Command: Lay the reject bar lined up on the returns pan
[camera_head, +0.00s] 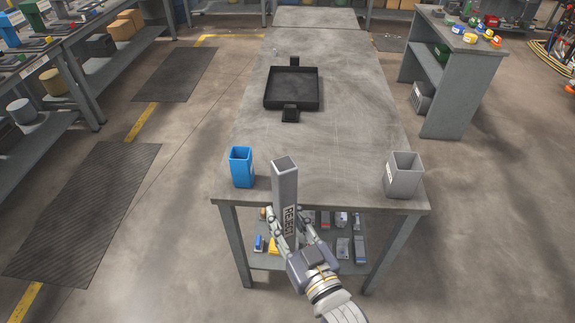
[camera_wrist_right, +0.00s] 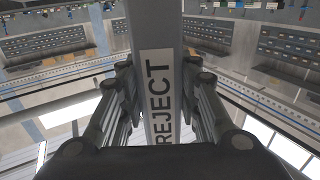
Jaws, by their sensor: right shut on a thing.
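The reject bar (camera_head: 286,184) is a grey square tube with a REJECT label. It stands roughly upright, close in front of the table's near edge in the head view. My right gripper (camera_head: 289,232) is shut on its lower part. In the right wrist view the bar (camera_wrist_right: 157,40) rises between the two fingers of the right gripper (camera_wrist_right: 160,100), with the label facing the camera. The returns pan (camera_head: 292,103), a black square tray with a raised rim and tabs at front and back, lies farther back on the table, apart from the bar. My left gripper is not in view.
The grey table (camera_head: 350,130) has a blue open container (camera_head: 241,167) at its near left corner and a grey open container (camera_head: 404,175) at its near right. Several small items lie on the shelf below. The tabletop between the containers and the pan is clear.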

